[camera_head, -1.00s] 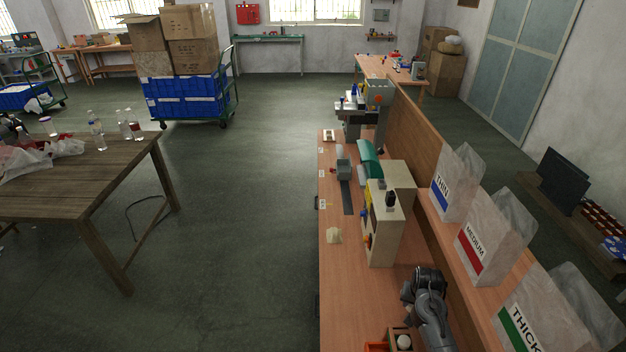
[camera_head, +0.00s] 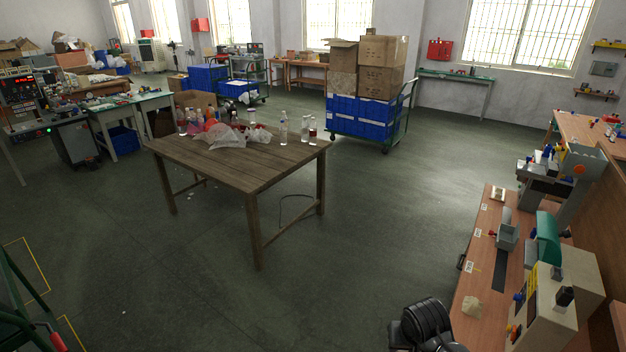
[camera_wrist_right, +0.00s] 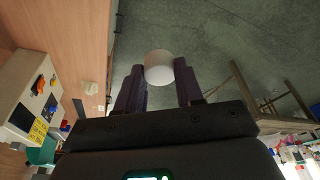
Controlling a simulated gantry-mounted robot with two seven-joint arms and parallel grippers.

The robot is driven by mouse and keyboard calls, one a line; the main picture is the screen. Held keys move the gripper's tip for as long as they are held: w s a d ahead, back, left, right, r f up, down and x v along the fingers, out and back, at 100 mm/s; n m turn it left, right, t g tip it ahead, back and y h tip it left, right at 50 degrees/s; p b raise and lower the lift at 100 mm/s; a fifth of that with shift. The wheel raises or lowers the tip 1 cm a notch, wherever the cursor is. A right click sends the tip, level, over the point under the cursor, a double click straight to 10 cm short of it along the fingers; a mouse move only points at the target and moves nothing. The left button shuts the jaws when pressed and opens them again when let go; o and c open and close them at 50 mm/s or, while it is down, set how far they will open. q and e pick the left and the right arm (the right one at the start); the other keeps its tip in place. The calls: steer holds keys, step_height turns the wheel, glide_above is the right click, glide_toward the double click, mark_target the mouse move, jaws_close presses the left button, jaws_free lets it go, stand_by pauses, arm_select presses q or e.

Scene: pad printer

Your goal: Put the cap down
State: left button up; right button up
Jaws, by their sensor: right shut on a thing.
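The cap (camera_wrist_right: 159,66) is a small, plain white cylinder. In the right wrist view, my right gripper (camera_wrist_right: 160,84) is shut on it, with one dark finger on each side. The cap is held in the air, with the grey-green floor behind it. In the head view, only the dark end of my right arm shows at the bottom edge, left of the workbench (camera_head: 473,262); the cap is not visible there. My left gripper is not in view.
A wooden table (camera_head: 190,150) stands left of centre with bottles, a crumpled plastic bag (camera_head: 238,136) and other clutter; its near end is bare. Open floor (camera_head: 370,220) lies between it and the workbench. The pad printer (camera_head: 545,310) and a beige block (camera_head: 472,307) are on the workbench.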

steer(key=s+a+n, duration=0.2)
steer(key=s+a, duration=0.1)
steer(key=a, duration=0.1)
steer(key=s+d+p+v, duration=0.1)
steer(key=s+p+v, duration=0.1)
steer(key=p+v, duration=2)
steer(key=shift+d+y+p, duration=0.2)
steer(key=shift+y+p, duration=0.1)
steer(key=shift+p, duration=0.6)
